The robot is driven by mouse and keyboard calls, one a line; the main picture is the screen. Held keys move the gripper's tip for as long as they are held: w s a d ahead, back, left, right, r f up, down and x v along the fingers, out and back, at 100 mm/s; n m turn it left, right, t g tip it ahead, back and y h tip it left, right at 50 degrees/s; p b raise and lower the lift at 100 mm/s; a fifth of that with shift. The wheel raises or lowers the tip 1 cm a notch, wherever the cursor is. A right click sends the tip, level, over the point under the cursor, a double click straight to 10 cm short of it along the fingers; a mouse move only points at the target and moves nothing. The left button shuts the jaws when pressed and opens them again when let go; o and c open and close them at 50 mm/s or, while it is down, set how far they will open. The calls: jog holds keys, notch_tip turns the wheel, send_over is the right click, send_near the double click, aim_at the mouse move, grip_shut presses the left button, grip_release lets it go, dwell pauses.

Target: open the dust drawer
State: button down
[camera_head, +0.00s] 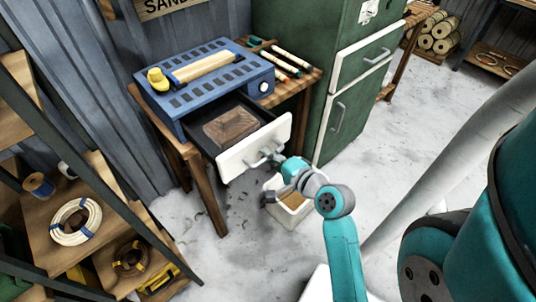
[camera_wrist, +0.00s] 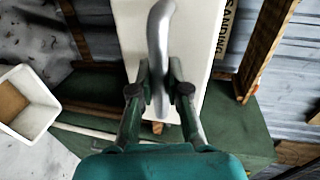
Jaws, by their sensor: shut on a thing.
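The dust drawer is pulled out from under a blue slotted sanding unit (camera_head: 205,85) on a wooden bench. Its white front panel (camera_head: 234,160) faces right and towards me, and a brown dust pile (camera_head: 230,127) lies in its dark inside. The panel (camera_wrist: 128,30) also shows in the wrist view. My gripper (camera_head: 274,160) is at the grey bar handle (camera_head: 256,161) on the panel. In the wrist view my gripper (camera_wrist: 159,82) has its two fingers closed on either side of the handle (camera_wrist: 158,35).
A white bin (camera_head: 290,203) stands on the floor below the drawer front. A green cabinet (camera_head: 310,75) stands right behind the bench. Shelves with coils (camera_head: 75,222) stand at the left.

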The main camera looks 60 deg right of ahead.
jog(key=c, duration=1.1)
grip_release()
jog(key=shift+c, duration=0.2)
jog(key=v, duration=0.7)
jog(key=shift+s, duration=0.2)
